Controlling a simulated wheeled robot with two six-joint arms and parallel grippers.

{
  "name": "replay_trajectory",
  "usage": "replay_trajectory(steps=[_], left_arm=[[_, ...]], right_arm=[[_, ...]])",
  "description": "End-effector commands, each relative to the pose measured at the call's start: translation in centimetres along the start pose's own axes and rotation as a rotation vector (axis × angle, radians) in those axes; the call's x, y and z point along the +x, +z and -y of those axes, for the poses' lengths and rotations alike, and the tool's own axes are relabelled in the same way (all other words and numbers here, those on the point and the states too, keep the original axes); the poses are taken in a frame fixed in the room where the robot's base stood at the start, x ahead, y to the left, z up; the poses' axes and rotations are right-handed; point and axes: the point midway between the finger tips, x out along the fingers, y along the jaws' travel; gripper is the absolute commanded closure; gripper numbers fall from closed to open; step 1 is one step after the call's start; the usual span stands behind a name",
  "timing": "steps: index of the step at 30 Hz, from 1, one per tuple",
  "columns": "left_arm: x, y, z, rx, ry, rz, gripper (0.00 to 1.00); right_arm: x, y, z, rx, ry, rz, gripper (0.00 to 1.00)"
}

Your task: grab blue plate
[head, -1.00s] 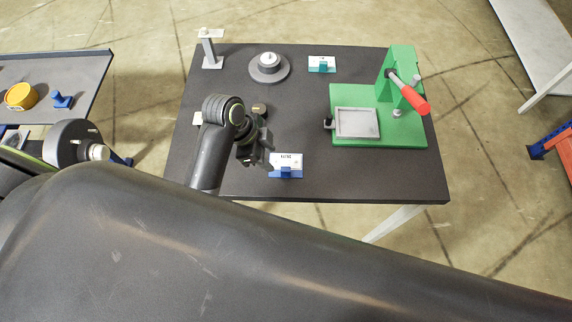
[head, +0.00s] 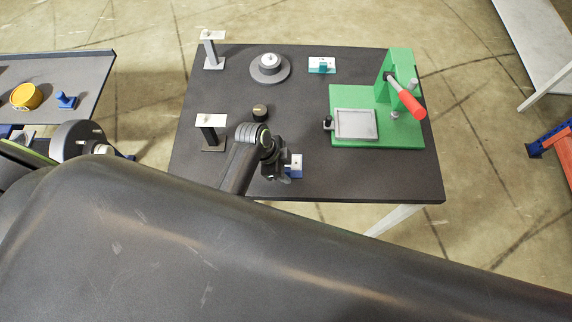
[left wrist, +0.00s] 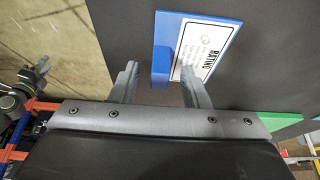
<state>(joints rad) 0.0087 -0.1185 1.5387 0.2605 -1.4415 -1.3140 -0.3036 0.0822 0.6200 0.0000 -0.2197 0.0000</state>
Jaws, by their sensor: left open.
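The blue plate (head: 299,172) with a white "RATING" label lies near the front edge of the dark table, partly hidden behind my left gripper (head: 281,172) in the head view. In the left wrist view the blue plate (left wrist: 222,33) shows its label and a raised blue block. My left gripper (left wrist: 158,72) is open, with that block showing between its two fingers. I cannot tell whether the fingers touch it. My right gripper is not in view.
A green press (head: 397,75) with a red handle stands at the right. A teal labelled plate (head: 329,70), a round grey stack (head: 269,70), two stands and a dark knob (head: 260,112) occupy the table (head: 300,115). A side table (head: 85,77) holds a yellow cup (head: 26,97).

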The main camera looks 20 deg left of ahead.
Motion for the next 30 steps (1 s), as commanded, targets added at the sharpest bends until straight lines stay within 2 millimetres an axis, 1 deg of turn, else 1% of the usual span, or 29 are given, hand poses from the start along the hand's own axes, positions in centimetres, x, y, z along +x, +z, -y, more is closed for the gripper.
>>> replay_trajectory(steps=[3,10,11,20,30], left_arm=[[0.47,-0.02,-0.01,0.001,0.0,0.0,0.58],[0.56,0.0,-0.01,0.001,-0.001,0.0,0.58],[0.56,-0.01,-0.01,0.001,-0.001,0.0,0.61],[0.54,-0.01,-0.01,0.0,-0.001,-0.001,1.0],[0.46,-0.05,0.02,0.001,-0.002,-0.001,1.0]], right_arm=[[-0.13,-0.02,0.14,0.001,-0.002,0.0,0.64],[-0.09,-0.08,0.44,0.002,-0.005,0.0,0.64],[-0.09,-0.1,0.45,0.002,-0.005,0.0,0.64],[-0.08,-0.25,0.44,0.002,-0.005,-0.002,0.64],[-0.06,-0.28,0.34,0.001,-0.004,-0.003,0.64]])
